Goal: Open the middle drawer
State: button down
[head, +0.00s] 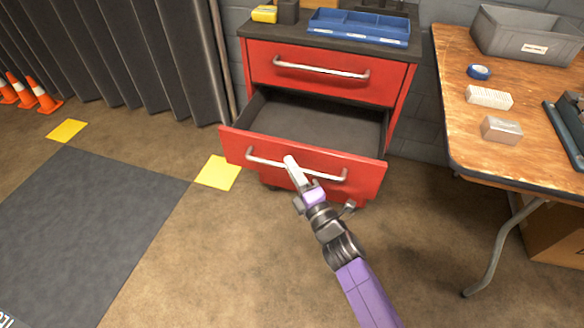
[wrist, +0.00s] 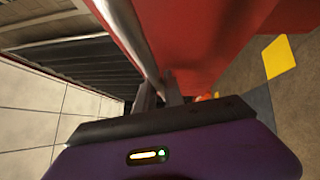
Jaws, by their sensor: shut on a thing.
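The red cabinet has its middle drawer (head: 300,165) pulled well out, and its grey inside looks empty. The drawer's silver bar handle (head: 262,160) runs across its front. My gripper (head: 291,163) is at the middle of this handle and shut on it. In the wrist view the handle (wrist: 128,35) runs down to my gripper's fingers (wrist: 160,90), with the red drawer front beside it. The fingers' exact contact on the bar is partly hidden. The top drawer (head: 320,75) above is shut.
A blue tray (head: 358,30) and a yellow item (head: 264,14) sit on the cabinet top. A wooden table (head: 460,130) with a grey bin (head: 525,38) stands at the right. Open floor (head: 215,265) lies in front, with yellow floor markings (head: 217,172). Orange cones (head: 42,95) stand far left.

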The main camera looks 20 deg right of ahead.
jog(key=shift+d+f, duration=0.1)
jog(key=c, duration=1.7)
grip_release()
jog(key=shift+s, duration=0.1)
jog(key=s, duration=0.5)
jog(key=s+f, duration=0.1)
jog(key=s, duration=0.1)
jog(key=shift+s+d, duration=0.3)
